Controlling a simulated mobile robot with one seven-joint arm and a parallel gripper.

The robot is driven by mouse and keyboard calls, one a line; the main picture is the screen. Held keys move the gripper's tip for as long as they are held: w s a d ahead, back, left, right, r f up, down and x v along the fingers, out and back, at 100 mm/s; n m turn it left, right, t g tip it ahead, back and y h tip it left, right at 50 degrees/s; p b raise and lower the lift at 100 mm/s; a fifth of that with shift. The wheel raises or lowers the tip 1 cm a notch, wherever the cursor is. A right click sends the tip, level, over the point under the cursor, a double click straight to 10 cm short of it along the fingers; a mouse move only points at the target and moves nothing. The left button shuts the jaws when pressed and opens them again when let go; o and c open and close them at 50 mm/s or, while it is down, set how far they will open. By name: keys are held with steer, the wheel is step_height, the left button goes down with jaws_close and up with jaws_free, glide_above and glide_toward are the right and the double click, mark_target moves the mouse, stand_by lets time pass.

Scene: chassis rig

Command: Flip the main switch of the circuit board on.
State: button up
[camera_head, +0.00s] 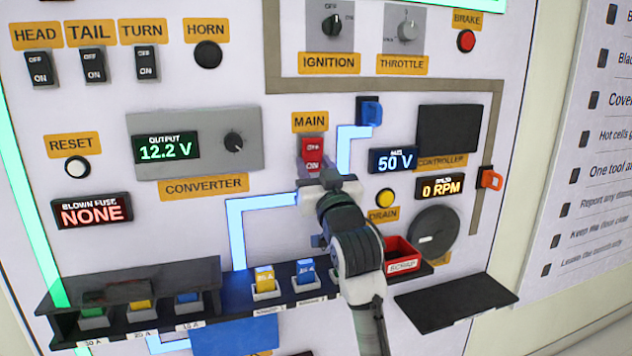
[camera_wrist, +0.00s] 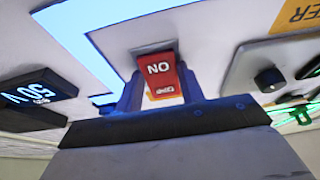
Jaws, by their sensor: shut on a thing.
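The red main switch (camera_head: 312,150) sits under the orange MAIN label (camera_head: 310,122) on the upright white board. In the head view its upper part shows, with small OFF and ON lettering; its lower part is hidden by my gripper (camera_head: 318,181). In the wrist view the red switch (camera_wrist: 160,72) stands between my two fingers, its lettering turned upside down. My gripper is shut on it, with one finger at each side. Which way the switch is tilted I cannot tell for sure.
A blue connector (camera_head: 370,112) and the 50 V display (camera_head: 394,160) are right of the switch. The converter panel (camera_head: 195,143) reads 12.2 V on the left. Below are the fuse rack (camera_head: 125,320), a red scrap bin (camera_head: 402,252) and a dark shelf (camera_head: 455,302).

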stand_by(0.3)
steer(key=o, duration=1)
steer(key=b+v, duration=0.2)
steer(key=v, duration=1.1)
steer(key=shift+s+f, duration=0.2)
steer(key=shift+s, duration=0.15)
steer(key=shift+d, duration=0.1)
